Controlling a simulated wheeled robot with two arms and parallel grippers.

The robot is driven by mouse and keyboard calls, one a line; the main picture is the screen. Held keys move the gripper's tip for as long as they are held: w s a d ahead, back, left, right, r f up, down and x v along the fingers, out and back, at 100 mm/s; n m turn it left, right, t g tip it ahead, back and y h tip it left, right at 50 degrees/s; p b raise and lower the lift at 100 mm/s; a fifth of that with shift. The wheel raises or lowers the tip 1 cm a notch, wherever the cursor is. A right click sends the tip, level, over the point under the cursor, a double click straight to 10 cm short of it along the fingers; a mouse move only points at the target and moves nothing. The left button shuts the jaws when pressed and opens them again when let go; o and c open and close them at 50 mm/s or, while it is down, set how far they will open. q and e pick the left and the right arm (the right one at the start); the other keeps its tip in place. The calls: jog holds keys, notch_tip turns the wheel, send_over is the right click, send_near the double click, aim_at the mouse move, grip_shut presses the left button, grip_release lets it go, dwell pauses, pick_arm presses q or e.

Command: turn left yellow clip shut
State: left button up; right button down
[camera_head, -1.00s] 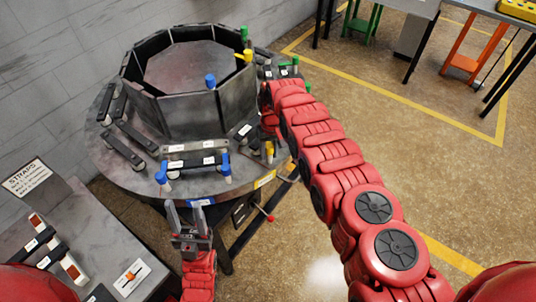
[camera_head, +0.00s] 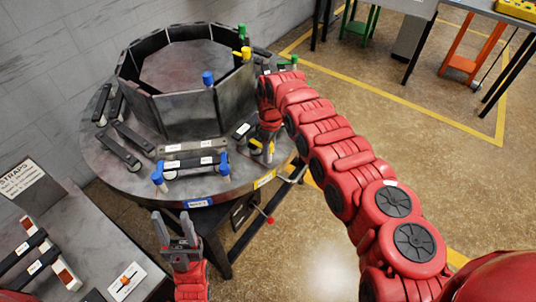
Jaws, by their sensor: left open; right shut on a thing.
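A yellow clip (camera_head: 256,146) stands near the front right of the round table, beside the yellow label on the rim. My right gripper (camera_head: 267,150) points down there and is shut on it; the fingers and forearm hide part of the clip. Another yellow clip (camera_head: 243,52) is at the top of the panel ring, further back. My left gripper (camera_head: 173,225) is open and empty, in front of the table's front edge, well away from the yellow clips.
The round table (camera_head: 125,182) carries a ring of dark panels (camera_head: 185,117), dark straps and blue clips (camera_head: 224,163). Green clips (camera_head: 243,33) are at the back right. A side bench (camera_head: 85,245) with straps stands at the lower left.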

jog(key=shift+r+n, duration=0.1)
jog(key=shift+n, duration=0.3)
jog(key=c, duration=0.5)
grip_release()
jog(key=shift+w, duration=0.1)
jog(key=shift+w+d+r+b, duration=0.15)
jog(key=shift+r+b, duration=0.25)
jog(key=shift+r, duration=2.5)
jog(key=shift+w+r+b, duration=0.1)
jog(key=shift+r+b, duration=0.35)
jog(key=shift+r, duration=2.4)
jog(key=shift+w+d+r+b, duration=0.15)
jog(key=shift+r+b, duration=0.25)
jog(key=shift+r, duration=2.5)
